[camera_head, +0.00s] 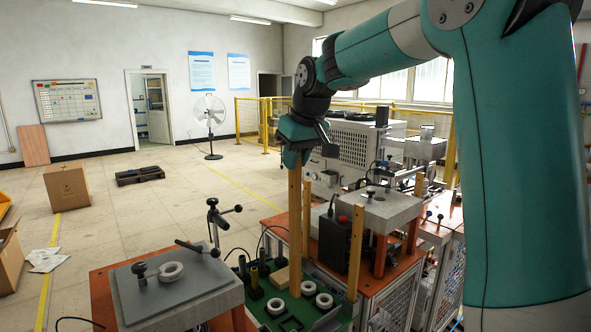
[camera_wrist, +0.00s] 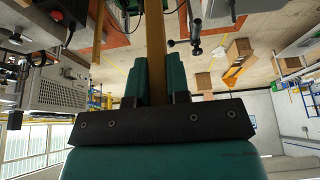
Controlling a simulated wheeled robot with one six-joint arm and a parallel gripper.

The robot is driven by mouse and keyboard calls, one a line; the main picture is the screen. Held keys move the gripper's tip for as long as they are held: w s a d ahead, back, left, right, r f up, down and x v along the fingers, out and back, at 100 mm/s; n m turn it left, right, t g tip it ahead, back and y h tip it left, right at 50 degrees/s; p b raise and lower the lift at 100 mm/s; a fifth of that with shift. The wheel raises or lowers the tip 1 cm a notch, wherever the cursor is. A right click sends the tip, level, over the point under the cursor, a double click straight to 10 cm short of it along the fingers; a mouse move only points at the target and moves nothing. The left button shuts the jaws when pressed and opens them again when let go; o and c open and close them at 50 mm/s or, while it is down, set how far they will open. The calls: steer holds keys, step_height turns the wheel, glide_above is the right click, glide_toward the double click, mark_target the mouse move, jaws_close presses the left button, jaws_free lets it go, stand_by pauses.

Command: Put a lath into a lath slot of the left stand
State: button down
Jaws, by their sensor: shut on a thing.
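My gripper (camera_head: 295,158) is shut on the upper end of a wooden lath (camera_head: 295,215), which hangs upright above the green tray (camera_head: 262,309). In the wrist view the lath (camera_wrist: 156,42) runs between the green fingers of my gripper (camera_wrist: 157,72). Its lower end comes down by the tray; I cannot tell whether it touches. A second lath (camera_head: 307,222) stands upright just right of it, and a third lath (camera_head: 355,252) stands at the tray's right. The left stand (camera_head: 205,302), with a grey top plate, is left of the held lath. Its lath slots cannot be made out.
White rings and a pale block (camera_head: 280,277) lie in the tray. A clamp post (camera_head: 214,222) rises behind the left stand. A black box (camera_head: 336,245) and the right stand (camera_head: 383,210) are close right of the laths. Open floor is at left.

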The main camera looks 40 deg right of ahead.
steer(key=shift+r+p, duration=2.45)
steer(key=shift+r, duration=0.7)
